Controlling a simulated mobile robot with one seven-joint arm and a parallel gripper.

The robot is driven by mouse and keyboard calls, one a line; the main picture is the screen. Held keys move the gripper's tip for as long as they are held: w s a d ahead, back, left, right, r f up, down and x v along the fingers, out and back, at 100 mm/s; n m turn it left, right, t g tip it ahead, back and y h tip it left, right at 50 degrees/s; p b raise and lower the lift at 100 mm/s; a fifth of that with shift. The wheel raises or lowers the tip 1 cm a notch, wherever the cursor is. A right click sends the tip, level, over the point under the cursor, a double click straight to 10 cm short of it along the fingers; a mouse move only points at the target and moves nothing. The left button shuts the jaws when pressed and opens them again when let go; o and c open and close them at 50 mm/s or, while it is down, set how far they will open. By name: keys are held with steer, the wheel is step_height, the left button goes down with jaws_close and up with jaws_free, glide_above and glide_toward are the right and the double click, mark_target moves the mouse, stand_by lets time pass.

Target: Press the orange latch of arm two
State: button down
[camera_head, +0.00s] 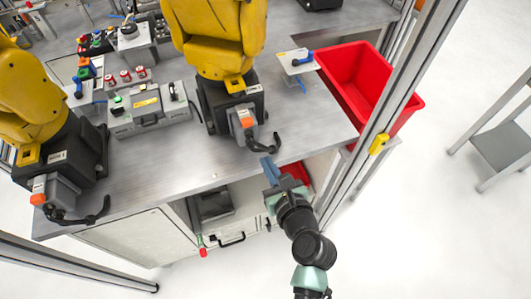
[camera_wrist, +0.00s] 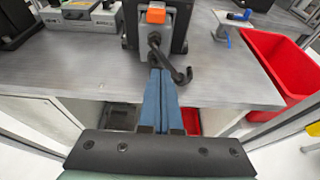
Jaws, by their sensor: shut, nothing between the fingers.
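Two yellow arms stand on the metal bench, each on a black base with a grey connector box. The right yellow arm (camera_head: 222,40) has an orange latch (camera_head: 247,122) on top of its connector, facing the bench's front edge. That orange latch also shows at the top of the wrist view (camera_wrist: 155,14). The left yellow arm (camera_head: 30,95) has a similar orange latch (camera_head: 38,199). The base labels are too small to read surely. My gripper (camera_head: 268,163) has its blue fingers (camera_wrist: 160,72) together and empty. It is in front of the right arm's connector, apart from the latch.
A black cable (camera_head: 262,143) hooks out from the right connector, close to my fingers. A grey control box (camera_head: 148,108) stands between the arms. A red bin (camera_head: 350,75) is at the right, behind a metal post (camera_head: 392,100). The bench front edge lies below my fingers.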

mark_target(252, 127)
steer(key=x, duration=0.8)
steer(key=shift+w+b, duration=0.1)
steer(key=shift+b, duration=0.25)
step_height(252, 127, up, 3)
steer(key=shift+w+a+f+p, duration=0.1)
steer(key=shift+w+f+p, duration=0.1)
steer(key=shift+p, duration=0.7)
steer(key=shift+s+r+p, duration=0.1)
steer(key=shift+r+p, duration=0.25)
steer(key=shift+r, duration=0.3)
steer(key=shift+r+p, duration=0.15)
steer(key=shift+p, duration=0.15)
steer(key=shift+r+p, duration=0.15)
steer(key=shift+p, duration=0.2)
steer(key=shift+g+p, duration=0.3)
steer(key=shift+p, duration=0.1)
steer(key=shift+r, duration=0.1)
